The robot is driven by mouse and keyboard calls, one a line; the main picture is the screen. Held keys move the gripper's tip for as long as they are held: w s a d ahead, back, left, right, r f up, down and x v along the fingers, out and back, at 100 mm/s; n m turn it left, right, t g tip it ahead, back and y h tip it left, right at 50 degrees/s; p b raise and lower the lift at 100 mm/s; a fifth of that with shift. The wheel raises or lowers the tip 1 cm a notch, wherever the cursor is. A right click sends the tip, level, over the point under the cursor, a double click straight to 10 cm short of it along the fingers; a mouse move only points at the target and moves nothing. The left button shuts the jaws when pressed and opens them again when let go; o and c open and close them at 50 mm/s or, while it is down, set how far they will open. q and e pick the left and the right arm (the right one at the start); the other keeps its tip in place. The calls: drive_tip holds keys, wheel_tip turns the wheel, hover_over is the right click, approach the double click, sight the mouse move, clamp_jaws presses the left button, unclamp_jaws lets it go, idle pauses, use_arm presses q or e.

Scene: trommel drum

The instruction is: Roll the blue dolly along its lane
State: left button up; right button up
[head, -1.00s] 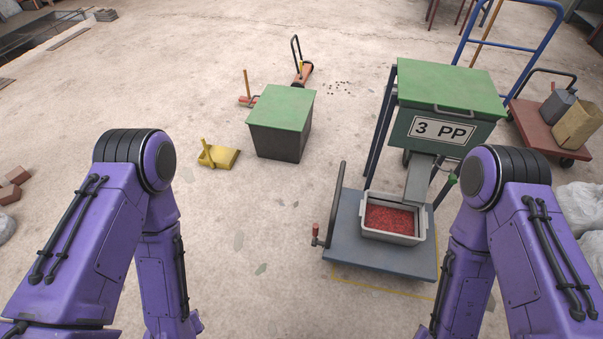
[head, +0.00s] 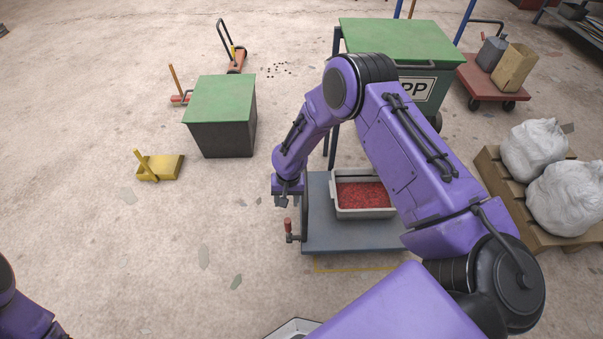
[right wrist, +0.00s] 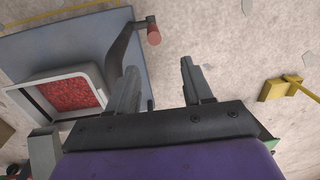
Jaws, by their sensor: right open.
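My right gripper (head: 287,194) is open and empty near the bar. In the right wrist view, the bar and red grip (right wrist: 153,37) show just beyond the left finger of my gripper (right wrist: 157,78), and floor shows between the fingers. Contact cannot be told. My left gripper is out of view.
A yellow line (head: 345,268) lies in front of the dolly. A green-lidded box (head: 222,100) and a yellow dustpan (head: 165,168) stand left. A pallet with white sacks (head: 560,195) and a red cart (head: 480,84) stand right. Floor left of the dolly is open.

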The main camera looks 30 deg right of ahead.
drive_tip(key=w+d+r+g+h+b, duration=0.1)
drive_tip(key=w+d+r+h+b, duration=0.25)
drive_tip(key=w+d+r, duration=0.55)
drive_tip(key=shift+y, duration=0.35)
drive_tip(key=f, duration=0.3)
drive_tip(key=d+f+b, duration=0.1)
drive_tip(key=f, duration=0.3)
drive_tip(key=d+f+b, duration=0.1)
drive_tip(key=f, duration=0.2)
drive_tip(key=shift+s+d+f, duration=0.2)
drive_tip(key=shift+s+f, duration=0.15)
drive_tip(key=shift+s, duration=0.05)
use_arm(q)
wheel_tip(320, 180, down, 7)
drive_tip(key=shift+s, duration=0.1)
use_arm(e)
clamp_jaws()
